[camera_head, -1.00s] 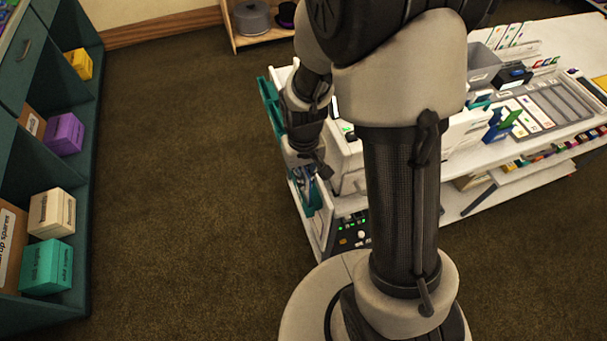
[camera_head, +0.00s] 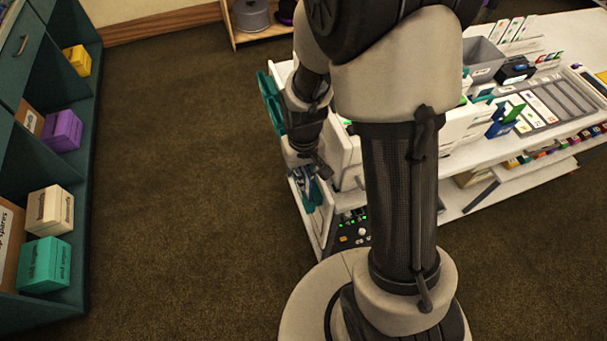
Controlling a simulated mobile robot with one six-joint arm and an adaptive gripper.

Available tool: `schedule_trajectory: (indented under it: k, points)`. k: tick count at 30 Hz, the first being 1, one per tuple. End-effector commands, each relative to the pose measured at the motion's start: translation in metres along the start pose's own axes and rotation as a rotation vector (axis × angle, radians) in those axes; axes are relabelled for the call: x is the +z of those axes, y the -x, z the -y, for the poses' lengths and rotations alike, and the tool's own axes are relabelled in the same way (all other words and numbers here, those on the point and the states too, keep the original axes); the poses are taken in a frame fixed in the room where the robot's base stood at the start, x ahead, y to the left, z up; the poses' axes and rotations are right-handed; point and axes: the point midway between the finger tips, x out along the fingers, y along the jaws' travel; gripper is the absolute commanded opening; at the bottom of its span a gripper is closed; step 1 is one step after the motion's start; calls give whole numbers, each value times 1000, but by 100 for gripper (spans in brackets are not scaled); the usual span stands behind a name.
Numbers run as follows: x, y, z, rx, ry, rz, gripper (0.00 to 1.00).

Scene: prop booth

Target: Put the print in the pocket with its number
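My gripper (camera_head: 318,172) points down at the left end of the white counter, over a teal holder (camera_head: 313,196) on the counter's end. It is small and partly shadowed, so I cannot tell whether its fingers are open or shut, or on what. Something blue-grey shows just under the fingers, too small to make out. A white machine (camera_head: 346,150) stands right beside the gripper, partly hidden by my arm. I cannot make out a print or any pocket number.
A teal panel (camera_head: 270,103) edges the counter's far left side. The counter (camera_head: 575,35) carries a grey bin (camera_head: 483,60), a black device (camera_head: 516,70) and a slotted tray (camera_head: 545,103). A teal shelf (camera_head: 75,200) with boxes stands at left. The carpet (camera_head: 190,170) between is clear.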

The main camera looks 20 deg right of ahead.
Motion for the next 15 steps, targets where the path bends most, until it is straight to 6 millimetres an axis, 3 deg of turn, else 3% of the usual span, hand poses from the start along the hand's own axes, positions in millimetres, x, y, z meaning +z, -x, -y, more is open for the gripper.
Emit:
schedule_trajectory:
  k: [12, 15]
  points:
    - [0, 0, 0, 0, 0, 0, 28]
    - [0, 0, 0, 0, 0, 0, 28]
